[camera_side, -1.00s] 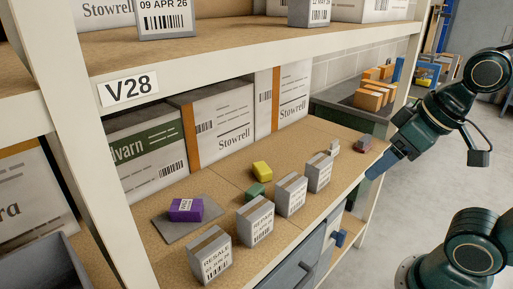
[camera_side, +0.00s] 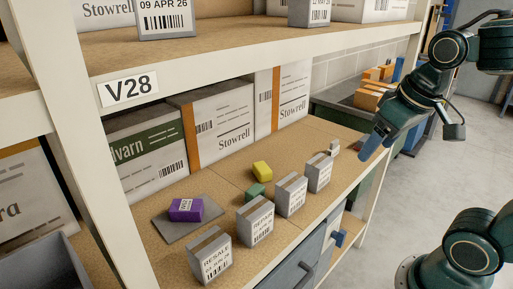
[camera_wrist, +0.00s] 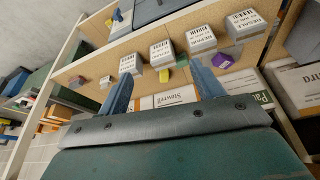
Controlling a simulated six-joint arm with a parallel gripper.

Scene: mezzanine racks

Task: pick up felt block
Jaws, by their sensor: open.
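Several small blocks lie on the shelf board, and I cannot tell by look which is felt. A purple block (camera_side: 186,209) with a white label lies on a grey pad (camera_side: 176,229). A yellow block (camera_side: 262,171) and a green block (camera_side: 255,190) lie near the middle; the green one is partly hidden behind the grey boxes. In the wrist view, the purple block (camera_wrist: 222,61) and yellow block (camera_wrist: 167,76) show beyond the fingers. My gripper (camera_side: 370,150) is open and empty, above the board's right end. It hides the reddish-brown block there in the side view.
Labelled grey boxes (camera_side: 255,222) stand in a row along the front edge. Large Stowrell cartons (camera_side: 222,122) line the back. An upper shelf (camera_side: 240,52) hangs overhead, with a white upright (camera_side: 88,160) at left. Small pale items (camera_side: 334,147) lie near my gripper.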

